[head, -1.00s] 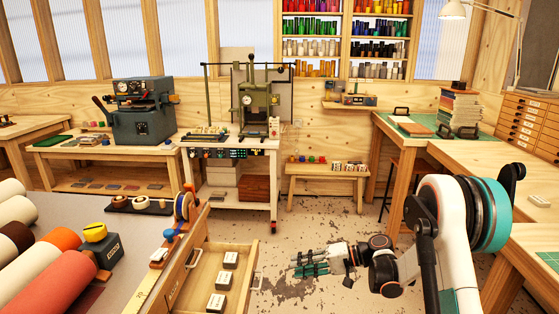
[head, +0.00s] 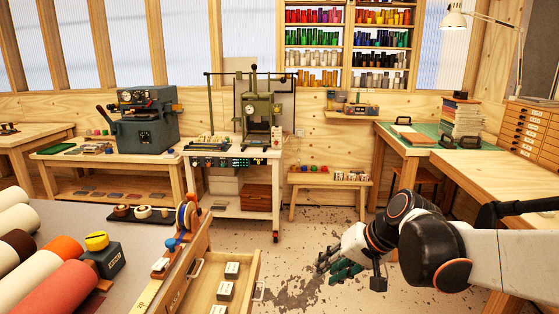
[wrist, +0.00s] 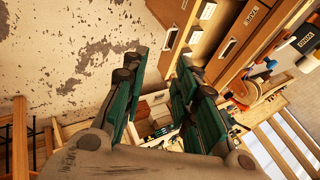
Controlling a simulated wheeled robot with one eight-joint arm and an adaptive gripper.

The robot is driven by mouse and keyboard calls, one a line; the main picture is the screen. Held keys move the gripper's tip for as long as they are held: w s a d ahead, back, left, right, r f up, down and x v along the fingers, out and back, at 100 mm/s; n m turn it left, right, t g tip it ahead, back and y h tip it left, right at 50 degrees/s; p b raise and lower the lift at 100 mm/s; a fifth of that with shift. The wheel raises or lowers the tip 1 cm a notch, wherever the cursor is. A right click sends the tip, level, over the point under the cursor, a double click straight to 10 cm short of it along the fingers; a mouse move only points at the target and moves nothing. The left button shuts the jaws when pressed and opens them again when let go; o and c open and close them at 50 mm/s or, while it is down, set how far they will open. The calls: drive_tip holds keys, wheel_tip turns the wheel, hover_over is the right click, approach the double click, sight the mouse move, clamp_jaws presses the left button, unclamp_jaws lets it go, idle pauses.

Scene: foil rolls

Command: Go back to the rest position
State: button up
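My gripper (head: 338,264) hangs over the bare floor to the right of the open drawer in the head view, with nothing in it. In the wrist view my gripper (wrist: 163,68) shows its two green and dark fingers spread apart, with an empty gap between them. My arm reaches in from the right edge of the head view and bends down to the gripper. The arm covers part of the floor and the right-hand benches.
The open wooden drawer (head: 250,291) holds small labelled boxes (head: 232,270). Foil rolls (head: 68,296) lie on the grey table at left. A press on a white cart (head: 235,207) and a low wooden stand (head: 326,184) are behind. Floor between drawer and arm is clear.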

drive_tip(key=s+d+n+t+h, duration=0.1)
drive_tip(key=s+d, duration=0.3)
drive_tip(key=s, duration=0.5)
drive_tip(key=s+d+r+t+h, duration=0.1)
drive_tip(key=s+d+h, duration=0.3)
drive_tip(key=s, duration=0.4)
drive_tip(key=shift+s+d+n+t+h, duration=0.15)
drive_tip(key=shift+s+n+t+h, duration=0.15)
drive_tip(key=shift+s+n+t, duration=0.1)
